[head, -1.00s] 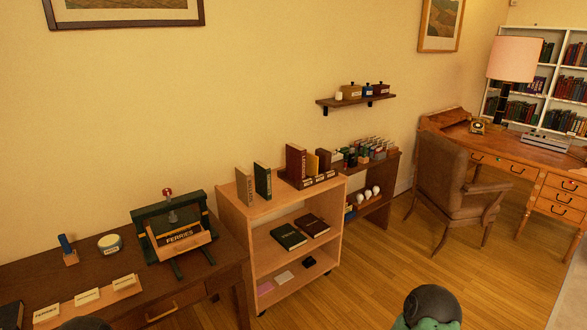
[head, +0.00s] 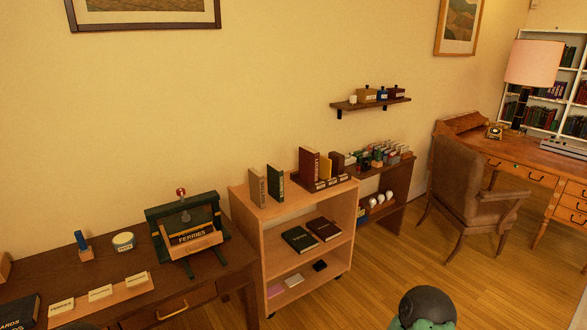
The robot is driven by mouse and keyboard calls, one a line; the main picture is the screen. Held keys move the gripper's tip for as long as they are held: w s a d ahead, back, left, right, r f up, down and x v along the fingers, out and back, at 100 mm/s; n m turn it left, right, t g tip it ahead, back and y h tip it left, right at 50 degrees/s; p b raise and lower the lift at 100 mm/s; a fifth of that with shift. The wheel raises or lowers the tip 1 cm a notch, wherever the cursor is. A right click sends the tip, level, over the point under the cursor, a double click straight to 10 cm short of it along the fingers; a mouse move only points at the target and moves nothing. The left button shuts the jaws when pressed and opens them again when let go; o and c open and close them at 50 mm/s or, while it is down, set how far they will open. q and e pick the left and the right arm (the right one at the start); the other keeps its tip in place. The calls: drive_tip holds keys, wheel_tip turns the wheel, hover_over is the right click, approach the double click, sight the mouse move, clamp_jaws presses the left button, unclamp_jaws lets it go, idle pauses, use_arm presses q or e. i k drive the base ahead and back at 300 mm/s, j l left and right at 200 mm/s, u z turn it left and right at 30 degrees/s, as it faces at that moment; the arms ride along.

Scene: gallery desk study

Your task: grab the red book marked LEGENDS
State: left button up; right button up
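The red book marked LEGENDS (head: 308,165) stands upright on the top of the wooden shelf cart (head: 250,215), toward its back right. It is tall and dark red, and its spine lettering is small but seems to read LEGENDS. Neither of my grippers shows in the head view. Only a rounded dark and green part of my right arm shows at the bottom edge, well apart from the cart.
A tan book (head: 257,187) and a green book (head: 275,183) stand left on the cart top. Two dark books lie on its middle shelf. A dark desk (head: 215,285) with a book press (head: 188,230) stands left. Open wooden floor (head: 385,270) lies right of the cart.

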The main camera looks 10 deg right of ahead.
sight(309, 159)
drive_tip(key=i+l+u, duration=0.2)
drive_tip(key=u, duration=0.15)
drive_tip(key=i+l+u, duration=0.2)
drive_tip(key=u, duration=0.15)
drive_tip(key=i+l+u, duration=0.1)
drive_tip(key=l+u, duration=0.25)
